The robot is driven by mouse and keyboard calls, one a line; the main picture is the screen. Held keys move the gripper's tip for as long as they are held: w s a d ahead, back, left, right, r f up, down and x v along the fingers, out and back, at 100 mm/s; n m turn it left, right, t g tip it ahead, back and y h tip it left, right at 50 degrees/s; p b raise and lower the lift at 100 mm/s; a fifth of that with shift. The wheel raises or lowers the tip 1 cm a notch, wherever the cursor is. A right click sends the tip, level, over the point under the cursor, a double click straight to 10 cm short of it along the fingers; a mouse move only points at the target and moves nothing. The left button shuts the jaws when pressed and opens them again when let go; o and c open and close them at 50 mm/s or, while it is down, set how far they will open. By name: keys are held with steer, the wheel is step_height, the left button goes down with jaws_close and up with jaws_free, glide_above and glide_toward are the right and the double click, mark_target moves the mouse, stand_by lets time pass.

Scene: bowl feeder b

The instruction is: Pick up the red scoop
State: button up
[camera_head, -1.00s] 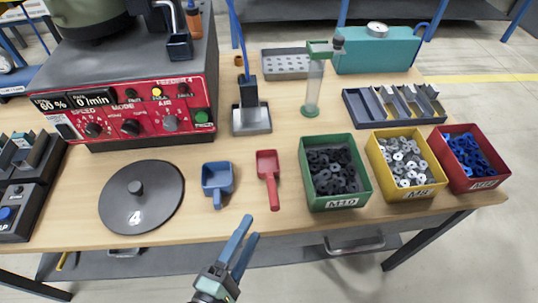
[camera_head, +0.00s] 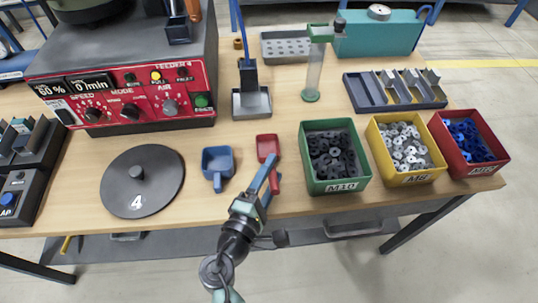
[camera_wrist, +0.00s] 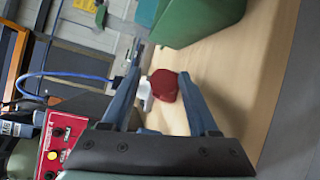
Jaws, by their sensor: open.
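The red scoop (camera_head: 267,146) lies on the wooden table, between the blue scoop and the green bin. Its handle points to the table's front edge and is partly hidden by my gripper. My gripper (camera_head: 267,170) is open and reaches over the handle from the front. In the wrist view the red scoop (camera_wrist: 164,85) shows between the two open fingers of my gripper (camera_wrist: 162,62). I cannot tell whether a finger touches it.
The blue scoop (camera_head: 217,164) lies close on the left and a green M10 bin (camera_head: 340,187) stands close on the right. A black disc (camera_head: 155,197) marked 4 is farther left. Yellow (camera_head: 408,178) and red (camera_head: 480,171) bins stand farther right.

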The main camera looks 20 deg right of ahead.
steer(key=shift+w+d, duration=0.25)
jaws_close()
stand_by(0.3)
step_height(320, 180, up, 10)
steer(key=p, duration=0.3)
